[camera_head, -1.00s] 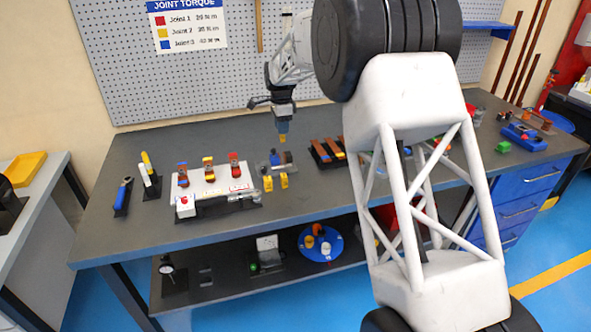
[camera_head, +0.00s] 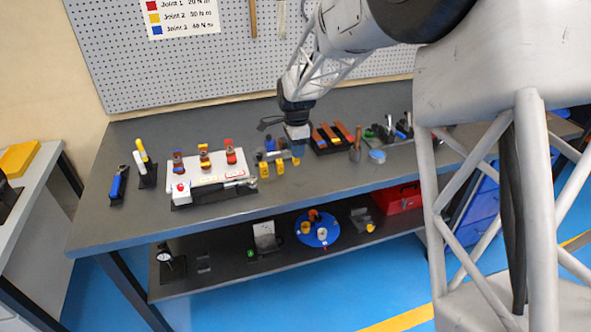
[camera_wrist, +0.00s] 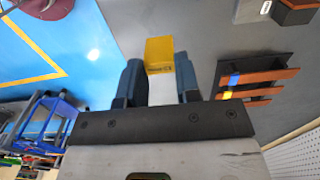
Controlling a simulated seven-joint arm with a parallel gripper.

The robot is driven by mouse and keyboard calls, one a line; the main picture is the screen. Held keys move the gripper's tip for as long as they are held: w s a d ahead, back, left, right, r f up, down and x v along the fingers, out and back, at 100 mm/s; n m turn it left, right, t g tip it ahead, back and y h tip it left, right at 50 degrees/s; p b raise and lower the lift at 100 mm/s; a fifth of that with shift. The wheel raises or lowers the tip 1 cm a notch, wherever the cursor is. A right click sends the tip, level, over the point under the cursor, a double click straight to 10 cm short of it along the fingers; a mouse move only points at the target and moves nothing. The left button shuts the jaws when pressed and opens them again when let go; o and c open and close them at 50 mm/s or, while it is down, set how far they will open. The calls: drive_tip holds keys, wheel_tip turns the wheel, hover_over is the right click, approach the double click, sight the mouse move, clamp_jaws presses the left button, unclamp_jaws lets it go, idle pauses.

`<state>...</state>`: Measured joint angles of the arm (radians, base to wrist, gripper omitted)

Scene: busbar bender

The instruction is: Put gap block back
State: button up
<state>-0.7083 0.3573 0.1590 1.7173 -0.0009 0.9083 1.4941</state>
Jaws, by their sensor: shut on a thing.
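My gripper (camera_head: 297,148) is shut on a yellow gap block (camera_wrist: 160,55), which has small dark lettering and sits between the two fingertips in the wrist view. In the head view the held block (camera_head: 295,161) shows small under the fingers, just right of a small grey stand (camera_head: 268,155). Two similar yellow blocks (camera_head: 264,169) (camera_head: 280,166) are at the front of that stand. The held block appears close above the table; I cannot tell whether it touches anything.
The dark rack with copper-brown bars (camera_head: 332,138) stands right of my gripper and also shows in the wrist view (camera_wrist: 258,82). A white panel with a red button (camera_head: 212,178) lies left of the stand. Tools and a blue disc (camera_head: 377,155) are further right.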

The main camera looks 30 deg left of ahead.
drive_tip(key=s+d+f, duration=0.2)
drive_tip(key=s+d, duration=0.4)
drive_tip(key=d, duration=0.1)
drive_tip(key=shift+s, duration=0.4)
drive_tip(key=shift+f, duration=0.1)
drive_tip(key=shift+w+a+f, duration=0.25)
drive_tip(key=shift+w+a, duration=1.3)
drive_tip(key=shift+w, duration=0.4)
drive_tip(key=shift+w+a+f, duration=0.2)
drive_tip(key=shift+w+a, duration=1.4)
drive_tip(key=shift+w, duration=0.4)
drive_tip(key=shift+w+a+f, duration=0.25)
drive_tip(key=shift+w+a, duration=1.3)
drive_tip(key=shift+w, duration=0.4)
drive_tip(key=shift+w+a, duration=0.3)
drive_tip(key=shift+f, duration=1.8)
drive_tip(key=shift+f, duration=0.15)
